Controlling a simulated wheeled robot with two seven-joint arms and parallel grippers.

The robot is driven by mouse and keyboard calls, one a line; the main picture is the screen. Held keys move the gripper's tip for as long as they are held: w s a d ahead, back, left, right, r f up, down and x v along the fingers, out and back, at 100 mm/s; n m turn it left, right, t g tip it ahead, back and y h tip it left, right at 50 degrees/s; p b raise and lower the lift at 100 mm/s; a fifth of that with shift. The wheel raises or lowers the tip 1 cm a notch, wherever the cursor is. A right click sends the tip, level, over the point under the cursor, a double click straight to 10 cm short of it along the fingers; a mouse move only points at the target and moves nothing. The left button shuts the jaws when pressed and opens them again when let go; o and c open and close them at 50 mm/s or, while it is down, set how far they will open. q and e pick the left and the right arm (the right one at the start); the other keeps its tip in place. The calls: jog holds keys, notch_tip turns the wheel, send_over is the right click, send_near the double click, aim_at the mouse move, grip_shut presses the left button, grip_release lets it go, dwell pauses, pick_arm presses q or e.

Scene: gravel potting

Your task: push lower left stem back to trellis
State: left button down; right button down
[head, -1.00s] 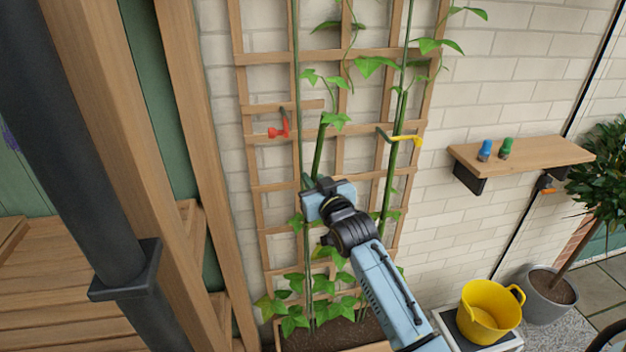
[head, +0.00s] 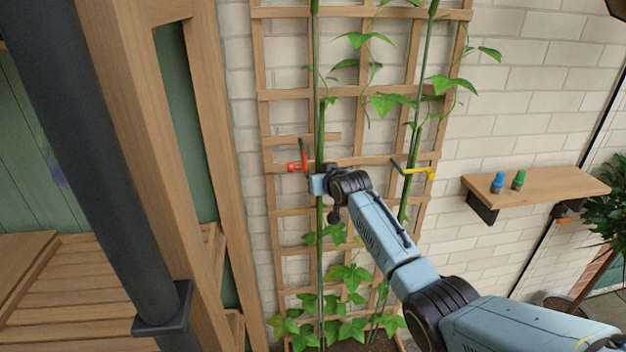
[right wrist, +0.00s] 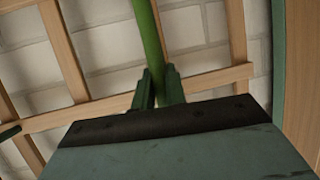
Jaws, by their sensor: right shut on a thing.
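The wooden trellis (head: 287,95) stands against the brick wall in the head view. The left green stem (head: 319,115) runs nearly upright in front of it, close to its slats. My right gripper (head: 317,184) is at this stem, just right of and slightly below the red clip (head: 294,167). In the right wrist view, the gripper (right wrist: 157,80) is shut on the stem (right wrist: 146,30), which rises between its fingers with the slats (right wrist: 100,110) behind. Whether the stem touches the slats is unclear. My left gripper is not in view.
A right stem (head: 411,150) stands at the trellis with a yellow clip (head: 418,171). Leafy growth (head: 345,300) fills the trellis foot. A wooden shelf (head: 545,187) holds a blue and a green item at right. Thick wooden posts (head: 130,150) stand at left.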

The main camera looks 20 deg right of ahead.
jog(key=c, duration=1.9)
grip_release()
jog(key=o, duration=0.5)
jog(key=shift+w, duration=0.25)
jog(key=shift+c, duration=0.2)
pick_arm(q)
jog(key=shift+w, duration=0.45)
pick_arm(e)
jog(key=shift+s, duration=0.1)
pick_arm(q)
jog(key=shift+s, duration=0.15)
pick_arm(e)
jog(key=v, duration=1.3)
jog(key=shift+s+r, duration=0.1)
